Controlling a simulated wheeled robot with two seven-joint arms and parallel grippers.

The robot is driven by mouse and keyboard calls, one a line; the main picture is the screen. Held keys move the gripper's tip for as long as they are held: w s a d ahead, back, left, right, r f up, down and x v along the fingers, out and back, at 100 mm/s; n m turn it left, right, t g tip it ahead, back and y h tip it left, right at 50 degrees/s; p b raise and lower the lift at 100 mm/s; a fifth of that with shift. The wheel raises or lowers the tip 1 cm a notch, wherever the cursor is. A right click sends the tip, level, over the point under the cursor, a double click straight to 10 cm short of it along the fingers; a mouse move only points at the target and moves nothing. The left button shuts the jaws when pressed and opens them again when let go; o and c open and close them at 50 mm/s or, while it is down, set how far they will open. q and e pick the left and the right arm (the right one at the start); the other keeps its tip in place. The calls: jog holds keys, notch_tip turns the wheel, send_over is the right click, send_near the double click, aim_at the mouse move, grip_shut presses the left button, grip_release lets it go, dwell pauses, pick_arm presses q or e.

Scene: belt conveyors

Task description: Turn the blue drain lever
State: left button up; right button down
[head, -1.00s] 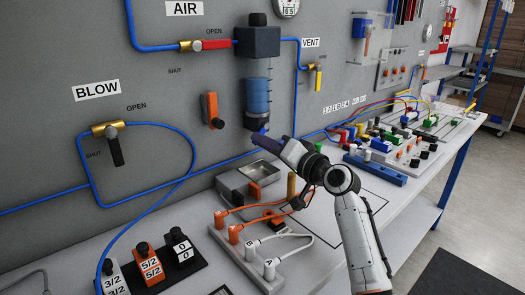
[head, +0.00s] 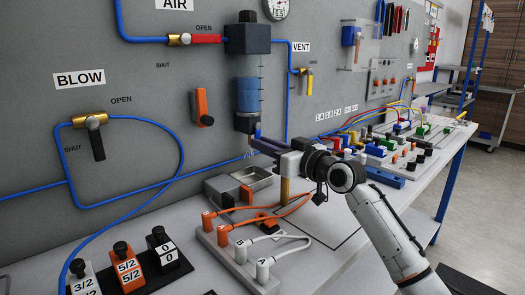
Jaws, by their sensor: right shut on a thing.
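The clear bowl (head: 248,92) with blue liquid hangs on the grey panel under a dark housing (head: 247,38). The blue drain lever (head: 257,132) is at the bowl's dark bottom end, small and mostly hidden by my gripper's fingers. My right gripper (head: 259,143) reaches in from the right, its fingers pointing left, just under the bowl and shut on the lever. Faint pale streaks (head: 249,154) show below the bowl; I cannot tell clearly what they are. My left gripper is not in view.
A metal tray (head: 253,178) stands on the bench below the bowl. A brass-coloured post (head: 284,190) stands close under my right gripper. An orange lever (head: 201,107) sits on the panel left of the bowl. Orange and white cables run over the front block (head: 238,252).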

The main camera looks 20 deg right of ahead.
jog(key=shift+d+n, duration=0.1)
jog(key=shift+n, duration=0.2)
jog(key=c, duration=1.7)
grip_release()
jog(key=v, duration=1)
jog(key=shift+s, duration=0.15)
